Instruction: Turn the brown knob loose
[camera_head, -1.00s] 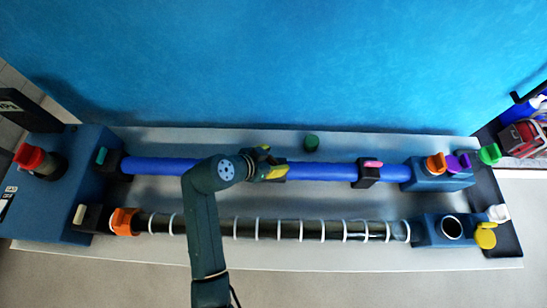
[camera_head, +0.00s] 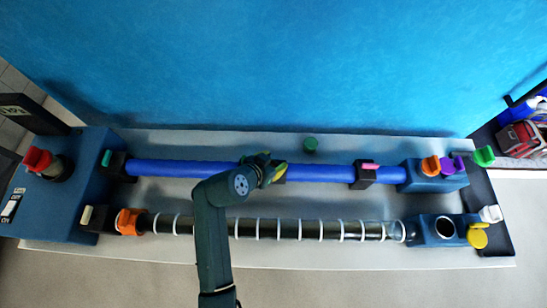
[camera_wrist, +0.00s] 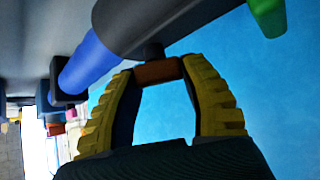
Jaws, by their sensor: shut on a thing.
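The brown knob (camera_wrist: 157,71) shows in the wrist view as a small reddish-brown block on a dark stem under a dark clamp body (camera_wrist: 140,22). My gripper (camera_wrist: 158,72) is shut on it, with a yellow ribbed finger on each side. In the head view my gripper (camera_head: 264,171) is at the middle of the long blue tube (camera_head: 205,169); the knob is hidden there behind the gripper and wrist. The blue tube also runs out of the clamp body in the wrist view (camera_wrist: 85,62).
Other knobs are red (camera_head: 37,159), orange (camera_head: 128,221), pink (camera_head: 370,166), purple (camera_head: 453,164), green (camera_head: 484,156) and yellow (camera_head: 478,236). A dark ringed tube (camera_head: 310,229) lies in front. A green piece (camera_head: 310,144) stands behind the blue tube. The blue wall (camera_head: 290,60) is bare.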

